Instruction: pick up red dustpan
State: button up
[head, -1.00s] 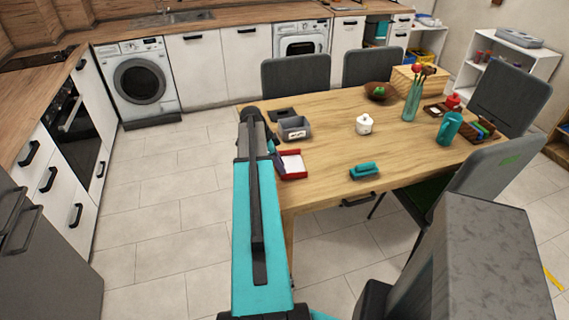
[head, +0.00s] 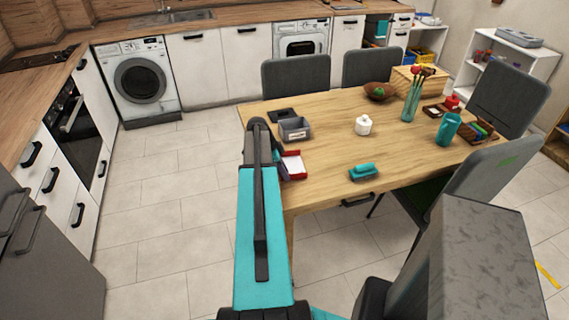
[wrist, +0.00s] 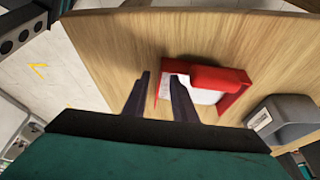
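The red dustpan (head: 297,165), with a whitish inner face, lies on the wooden table (head: 330,182) near its left edge, beside my arm. In the wrist view the dustpan (wrist: 232,82) is right of centre, its thicker red part to the upper right. In the head view my arm hides most of the gripper.
A grey bin (head: 295,129) stands close behind the dustpan; it also shows in the wrist view (wrist: 285,122). A teal brush-like item (head: 362,172), a white jar (head: 363,125) and a teal mug (head: 448,128) are farther right. Floor is clear left of the table.

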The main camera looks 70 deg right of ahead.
jog(key=shift+s+d+f, duration=0.1)
jog(key=shift+s+f, duration=0.15)
jog(key=shift+f, duration=0.45)
jog(key=shift+c, duration=0.4)
grip_shut()
